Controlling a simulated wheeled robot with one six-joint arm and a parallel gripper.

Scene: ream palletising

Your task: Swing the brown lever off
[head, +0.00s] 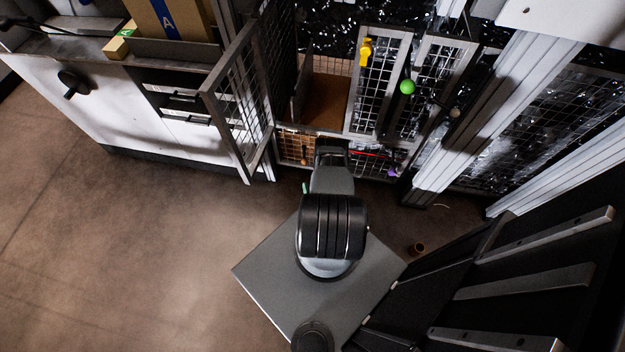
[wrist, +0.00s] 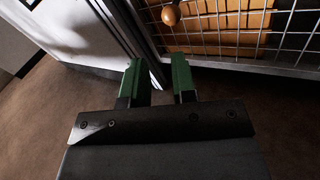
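A brown round knob (wrist: 171,14), which looks like the end of the brown lever, shows at the top of the wrist view in front of a wire-mesh panel. The rest of the lever is cut off by the picture's edge. In the head view a small brown shape (head: 303,153) at the low mesh panel may be the same lever. My gripper (wrist: 158,68) has two green fingers standing apart with nothing between them. It is below and slightly left of the knob in the wrist view, not touching it. In the head view my arm hides most of the gripper.
An open mesh door (head: 243,105) stands out left of the low panel. A yellow handle (head: 366,52), a green ball (head: 407,87) and a purple knob (head: 392,172) sit on mesh panels to the right. White posts (head: 490,110) stand further right. The floor at left is clear.

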